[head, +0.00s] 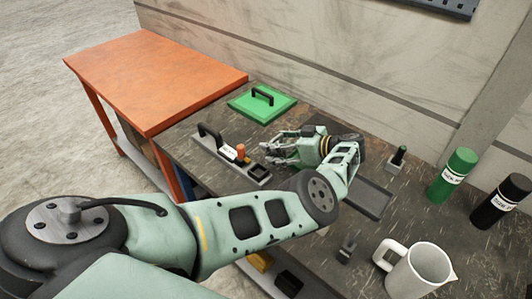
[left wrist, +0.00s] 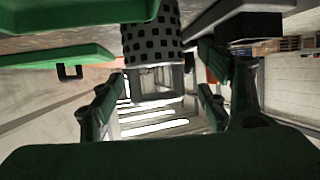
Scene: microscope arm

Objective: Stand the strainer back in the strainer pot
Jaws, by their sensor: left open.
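My left gripper (head: 268,147) is open over the dark bench, its fingers pointing left in the head view. In the left wrist view, which looks upside down, its two green fingers (left wrist: 157,112) stand apart. Between and beyond them shows a grey cylinder with dark square holes (left wrist: 150,42), which looks like the strainer. A grey frame-like part (left wrist: 158,88) shows beside its end, between the fingers; I cannot tell whether it touches them. A green part (left wrist: 137,10) meets the cylinder at the picture's top edge, perhaps the pot. The gripper hides this spot in the head view.
A green lid with a black handle (head: 262,102) lies behind the gripper. A grey holder (head: 215,149) with an orange-topped piece (head: 241,151) stands left of it. A shallow dark tray (head: 370,200), green bottle (head: 454,176), black bottle (head: 500,203) and white jug (head: 416,272) are to the right.

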